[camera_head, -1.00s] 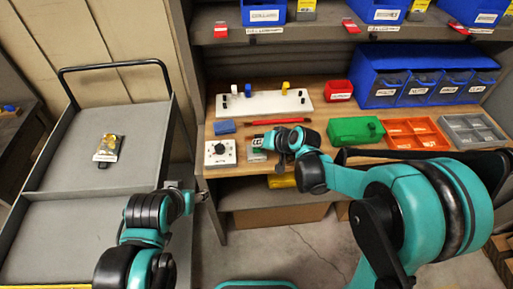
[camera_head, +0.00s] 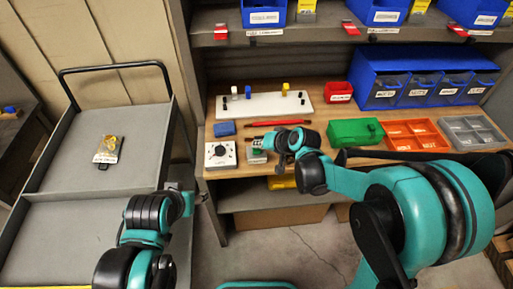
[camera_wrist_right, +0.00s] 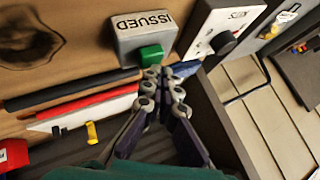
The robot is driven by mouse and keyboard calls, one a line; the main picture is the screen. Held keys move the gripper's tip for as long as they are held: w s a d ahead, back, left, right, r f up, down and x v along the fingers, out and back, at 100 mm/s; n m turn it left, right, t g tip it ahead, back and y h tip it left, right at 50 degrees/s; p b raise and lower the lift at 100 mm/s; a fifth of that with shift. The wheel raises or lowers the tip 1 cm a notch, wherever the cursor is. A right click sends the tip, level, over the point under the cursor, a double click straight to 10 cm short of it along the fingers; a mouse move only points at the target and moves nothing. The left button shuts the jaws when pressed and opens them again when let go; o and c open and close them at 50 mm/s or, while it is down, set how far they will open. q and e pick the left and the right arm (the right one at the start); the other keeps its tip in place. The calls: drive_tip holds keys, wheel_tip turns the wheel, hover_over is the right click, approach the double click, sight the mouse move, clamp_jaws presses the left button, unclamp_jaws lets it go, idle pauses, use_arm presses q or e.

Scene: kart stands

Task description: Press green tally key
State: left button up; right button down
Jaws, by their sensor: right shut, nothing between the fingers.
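In the head view the key (camera_head: 257,152) shows small, at the workbench's front left part. My right gripper (camera_wrist_right: 163,73) is shut and empty, its fingertips right beside the key; I cannot tell whether they touch it. In the head view my right gripper (camera_head: 262,143) reaches in from the right just above the box. My left gripper (camera_head: 198,197) is low beside the grey cart, its fingers too small to read.
A white dial box (camera_head: 220,154) stands just left of the key box. A blue block (camera_head: 225,129) and a red pen (camera_head: 265,122) lie behind. A green box (camera_head: 354,132) and an orange tray (camera_head: 413,135) stand to the right. The grey cart (camera_head: 70,215) is at left.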

sight(260, 151)
drive_tip(key=shift+r, duration=0.5)
drive_tip(key=shift+r+p, duration=2.15)
drive_tip(key=shift+r, duration=0.4)
drive_tip(key=shift+f, duration=0.1)
drive_tip(key=shift+s+d+r, duration=0.2)
drive_tip(key=shift+d, duration=0.05)
drive_tip(key=s+d+r+h+b, duration=0.1)
drive_tip(key=s+d+h, duration=0.2)
drive_tip(key=s+d, duration=0.5)
drive_tip(key=s+d+h+b, duration=0.1)
drive_tip(key=s+d+h, duration=0.2)
drive_tip(key=s+d, duration=0.5)
drive_tip(key=s, duration=0.6)
drive_tip(key=shift+s+d+r+n+b, duration=0.15)
drive_tip(key=shift+d+r+n+b, duration=0.1)
drive_tip(key=shift+r+n+b, duration=0.15)
